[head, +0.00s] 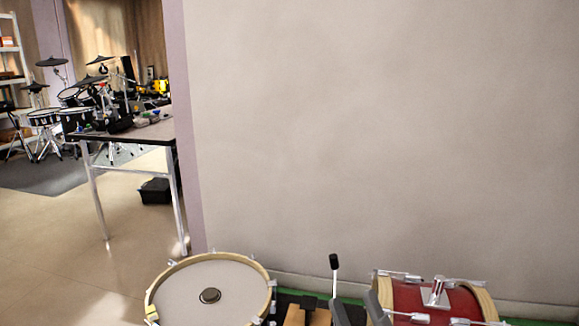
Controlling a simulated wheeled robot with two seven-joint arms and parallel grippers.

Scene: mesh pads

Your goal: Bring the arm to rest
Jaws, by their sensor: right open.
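My right gripper (357,303) shows at the bottom edge, right of centre. Its two dark grey fingers stand apart with nothing visible between them, so it is open. It is close to the left side of a red drum (419,298) in the picture; I cannot tell whether they touch. The rest of the right arm is below the frame. My left gripper is not in view.
A pale round drum (182,303) with a grey disc (210,295) stands left of the gripper. A black-tipped upright rod (334,264) and brown blocks (295,315) are close by. A bare wall (380,130) rises behind. A table (130,134) stands at the back left.

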